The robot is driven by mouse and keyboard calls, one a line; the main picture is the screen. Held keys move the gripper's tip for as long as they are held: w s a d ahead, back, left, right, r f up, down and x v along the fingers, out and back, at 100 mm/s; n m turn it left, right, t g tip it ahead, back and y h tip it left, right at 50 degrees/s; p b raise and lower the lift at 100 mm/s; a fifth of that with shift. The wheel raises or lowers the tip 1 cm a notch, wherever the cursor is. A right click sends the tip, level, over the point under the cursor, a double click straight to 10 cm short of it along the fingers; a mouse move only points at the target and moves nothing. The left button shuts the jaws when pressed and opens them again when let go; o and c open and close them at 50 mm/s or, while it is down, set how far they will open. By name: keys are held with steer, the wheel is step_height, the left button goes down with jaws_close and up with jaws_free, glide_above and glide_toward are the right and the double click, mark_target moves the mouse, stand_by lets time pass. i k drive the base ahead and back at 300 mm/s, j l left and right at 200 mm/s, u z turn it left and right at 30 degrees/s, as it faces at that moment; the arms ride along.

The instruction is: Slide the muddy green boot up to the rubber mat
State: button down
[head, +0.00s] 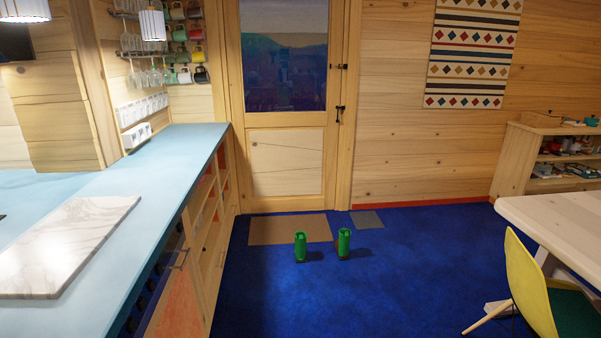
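Two green boots stand upright on the blue floor in front of the door, in the head view. The left boot (300,246) stands at the front edge of the tan mat (275,228). The right boot (344,241) stands a little to its right, in front of the small grey mat (367,219), with blue floor showing between them. Both boots look dark or brownish low down; I cannot tell for sure which is the muddy one. The grey mat looks like the rubber one. My gripper is not in view.
A long blue counter (180,160) with a marble slab (70,240) runs along the left. A door (285,165) stands behind the mats. A white table (560,215) and a yellow chair (528,288) are at the right. The blue floor (400,290) between is clear.

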mark_target(342, 245)
steer(key=i, duration=5.1)
